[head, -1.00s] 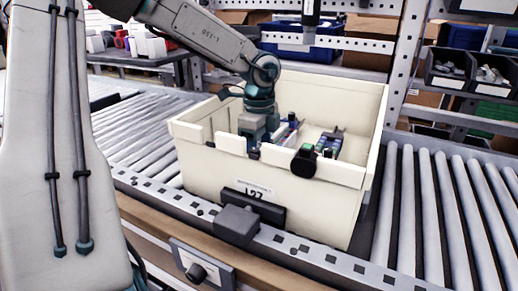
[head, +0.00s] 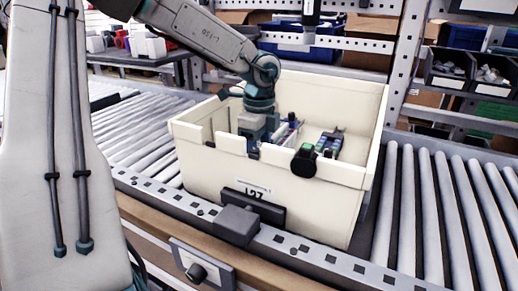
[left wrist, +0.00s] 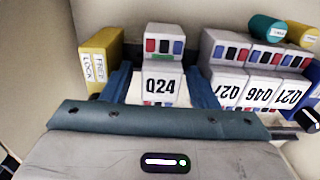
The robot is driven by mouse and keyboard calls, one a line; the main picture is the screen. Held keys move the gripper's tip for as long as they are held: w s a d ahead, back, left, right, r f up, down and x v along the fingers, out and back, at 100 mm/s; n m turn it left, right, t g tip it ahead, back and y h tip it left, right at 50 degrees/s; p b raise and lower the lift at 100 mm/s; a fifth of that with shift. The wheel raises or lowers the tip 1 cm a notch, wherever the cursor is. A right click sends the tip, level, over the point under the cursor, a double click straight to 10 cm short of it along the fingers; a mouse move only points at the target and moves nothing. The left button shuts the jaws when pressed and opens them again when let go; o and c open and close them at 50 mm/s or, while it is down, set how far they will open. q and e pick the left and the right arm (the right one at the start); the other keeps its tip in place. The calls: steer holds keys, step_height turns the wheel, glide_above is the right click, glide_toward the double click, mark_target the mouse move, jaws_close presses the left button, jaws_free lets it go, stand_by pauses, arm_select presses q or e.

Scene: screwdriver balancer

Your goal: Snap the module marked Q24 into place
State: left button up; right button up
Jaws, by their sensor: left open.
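The module marked Q24 (left wrist: 160,88) is a white block with red and blue windows and a green strip. It shows upright in the middle of the left wrist view. My left gripper (left wrist: 162,92) is open, with one blue finger on each side of the module; I cannot tell whether they touch it. In the head view my left gripper (head: 254,144) reaches down into the cream bin (head: 215,165), near its front left wall. The module's lower part and seat are hidden.
Several similar modules (left wrist: 258,90) stand in a row to the right. A yellow block (left wrist: 99,60) labelled FREE and LOCK stands left. A black knob (head: 304,160) sits at the bin's front rim.

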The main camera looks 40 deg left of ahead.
arm_select(q)
steer(key=shift+r, duration=0.15)
step_height(320, 180, up, 10)
steer(key=shift+r+p, duration=0.25)
steer(key=shift+p, duration=0.65)
step_height(320, 180, up, 12)
steer(key=p, duration=1.2)
steer(key=shift+r, duration=0.2)
